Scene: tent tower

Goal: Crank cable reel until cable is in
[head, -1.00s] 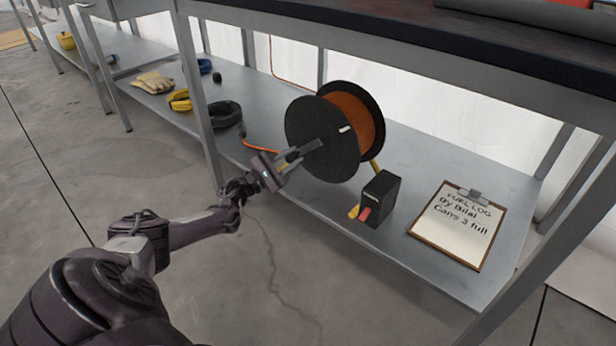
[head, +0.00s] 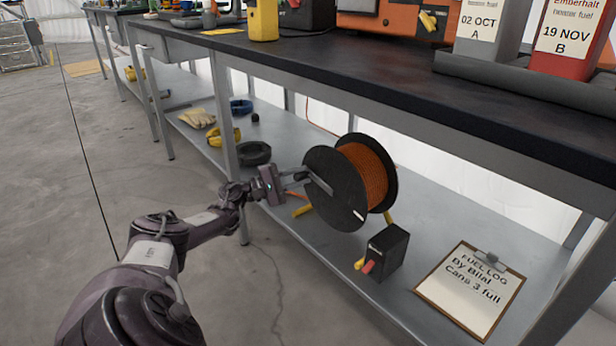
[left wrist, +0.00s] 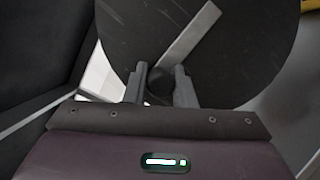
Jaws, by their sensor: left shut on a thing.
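The cable reel stands on the lower shelf, with a black disc-shaped flange (head: 335,205) facing my arm and orange cable (head: 372,172) wound on its drum. A grey crank arm (head: 318,183) lies across the flange. My left gripper (head: 297,178) is shut on the crank's handle at the reel's left side. In the left wrist view the dark round knob (left wrist: 160,90) sits between the two fingers, and the grey crank arm (left wrist: 188,42) runs up and right from it. A short orange stretch of cable (head: 292,194) shows left of the reel, partly hidden. My right gripper is out of view.
A black box (head: 388,252) with yellow and red pieces stands right of the reel, beside a clipboard (head: 470,290). A black coil (head: 254,153) and yellow item (head: 222,136) lie beyond the table leg (head: 229,120). The worktop (head: 400,62) overhangs the shelf.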

